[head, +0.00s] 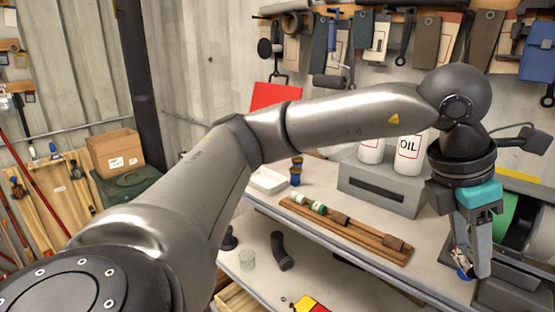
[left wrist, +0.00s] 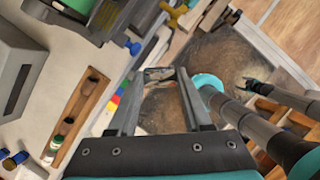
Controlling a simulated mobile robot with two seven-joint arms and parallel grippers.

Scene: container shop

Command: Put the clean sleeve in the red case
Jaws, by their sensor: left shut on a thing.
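My left gripper (head: 468,268) hangs over the right end of the bench, shut on a small silvery piece with some blue and white on it. The piece (left wrist: 158,74) also shows between the fingertips in the left wrist view; it is too small to tell whether it is the clean sleeve. A red panel (head: 274,96) stands behind my left forearm; I cannot tell whether it belongs to the red case, as its lower part is hidden.
A wooden rack (head: 345,232) with several small items lies along the bench, in front of a grey box (head: 380,190) and white oil bottles (head: 411,150). A black pipe elbow (head: 281,252) and a glass (head: 247,260) stand lower. A cardboard box (head: 115,152) is at left.

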